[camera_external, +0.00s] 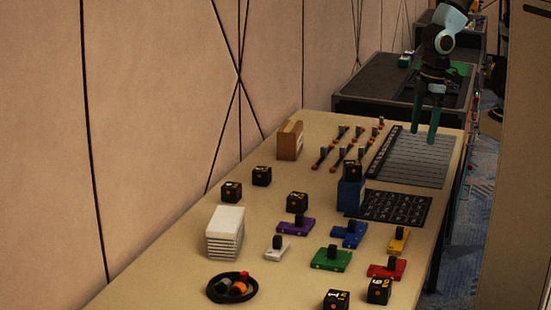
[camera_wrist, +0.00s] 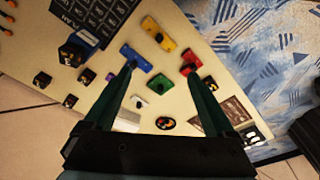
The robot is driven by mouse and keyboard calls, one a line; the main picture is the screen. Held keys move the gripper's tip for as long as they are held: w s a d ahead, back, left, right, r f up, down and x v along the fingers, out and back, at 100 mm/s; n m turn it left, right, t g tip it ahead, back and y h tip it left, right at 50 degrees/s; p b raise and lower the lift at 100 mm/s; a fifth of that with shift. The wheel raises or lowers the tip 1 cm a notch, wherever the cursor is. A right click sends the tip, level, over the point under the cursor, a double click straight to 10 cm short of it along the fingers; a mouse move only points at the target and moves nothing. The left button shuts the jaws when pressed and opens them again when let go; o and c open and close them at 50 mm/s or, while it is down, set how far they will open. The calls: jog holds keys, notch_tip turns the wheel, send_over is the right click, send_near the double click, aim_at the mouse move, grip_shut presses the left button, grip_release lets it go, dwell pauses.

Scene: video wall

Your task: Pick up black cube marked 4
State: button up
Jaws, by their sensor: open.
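Several black cubes with orange marks stand on the long beige table. Three are left of centre: a left cube (camera_external: 231,191), a back cube (camera_external: 261,176) and a middle cube (camera_external: 297,201). One cube (camera_external: 354,168) sits on a blue box (camera_external: 351,195). Two stand at the front edge, a left one (camera_external: 336,300) and a right one (camera_external: 378,290). I cannot tell which is marked 4. In the wrist view, dark cubes (camera_wrist: 42,79) lie left of my fingers. My gripper (camera_external: 425,135) is open and empty, above the table's far right; its fingers also show in the wrist view (camera_wrist: 160,72).
Coloured blocks with black knobs, such as a green one (camera_external: 331,258), fill the front middle. A white stack (camera_external: 225,232), a round black tray (camera_external: 210,290), a brown box (camera_external: 289,140) and a black grid board (camera_external: 395,208) also stand here. A wall runs along the left.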

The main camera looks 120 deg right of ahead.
aim_at(222, 189)
dwell(0.4)
